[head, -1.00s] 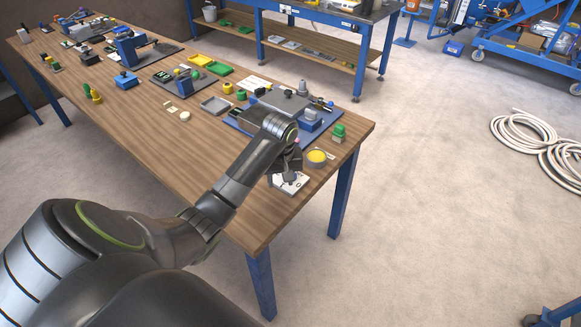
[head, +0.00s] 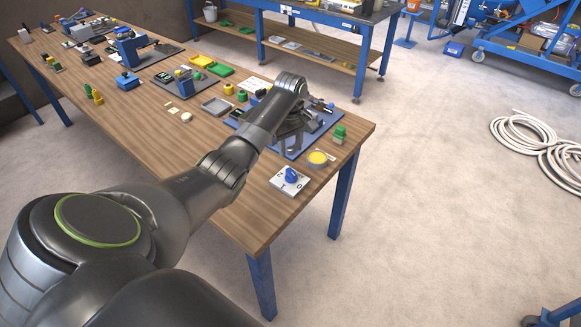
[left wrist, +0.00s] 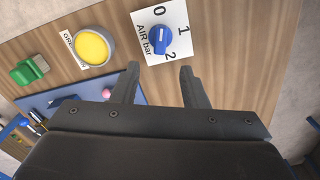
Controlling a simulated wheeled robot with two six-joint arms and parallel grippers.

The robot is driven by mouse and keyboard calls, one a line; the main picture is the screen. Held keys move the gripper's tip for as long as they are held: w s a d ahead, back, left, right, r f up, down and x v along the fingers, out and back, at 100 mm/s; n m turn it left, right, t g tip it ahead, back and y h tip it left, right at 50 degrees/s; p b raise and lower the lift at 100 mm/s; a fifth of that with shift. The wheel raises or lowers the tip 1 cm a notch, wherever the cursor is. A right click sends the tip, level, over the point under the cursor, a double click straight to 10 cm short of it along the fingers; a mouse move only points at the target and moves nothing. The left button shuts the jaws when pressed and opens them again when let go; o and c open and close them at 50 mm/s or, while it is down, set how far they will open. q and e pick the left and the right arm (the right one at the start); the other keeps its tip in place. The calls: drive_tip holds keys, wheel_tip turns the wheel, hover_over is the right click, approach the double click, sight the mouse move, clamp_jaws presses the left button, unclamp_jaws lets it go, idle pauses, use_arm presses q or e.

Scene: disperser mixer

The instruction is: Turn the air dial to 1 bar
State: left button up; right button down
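The air dial is a blue knob (head: 291,175) on a white plate (head: 280,183) at the near right corner of the wooden table. In the left wrist view the blue knob (left wrist: 160,40) sits amid the marks 0, 1 and 2, with "AIR bar" printed beside it. I cannot tell for sure which mark its pointer faces. My left gripper (head: 291,143) is beyond the dial, above the blue board. In the left wrist view its fingers (left wrist: 160,85) are spread, with nothing between them, and apart from the knob. My right gripper is not in view.
A round yellow button (head: 318,157) and a green block (head: 339,132) stand near the dial. The blue board (head: 320,122) holds equipment partly hidden by my arm. A grey tray (head: 216,106) lies to the left. The near wooden tabletop (head: 250,205) is clear.

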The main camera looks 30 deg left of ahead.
sight(290, 170)
use_arm(q)
wheel_tip(290, 170, down, 10)
drive_tip(key=shift+r, duration=0.15)
drive_tip(key=shift+c, duration=0.4)
clamp_jaws()
drive_tip(key=shift+m, duration=0.4)
drive_tip(key=shift+r+m+p, duration=0.1)
drive_tip(key=shift+m+p, duration=0.45)
drive_tip(key=shift+m, duration=0.35)
drive_tip(key=m, duration=0.3)
drive_tip(key=shift+w+m+p, duration=0.15)
drive_tip(key=shift+m+p, duration=0.15)
drive_tip(key=shift+p, duration=0.05)
drive_tip(key=m, duration=0.4)
drive_tip(key=shift+d, duration=0.15)
drive_tip(key=shift+m+p, duration=0.3)
drive_tip(key=shift+m, duration=1.5)
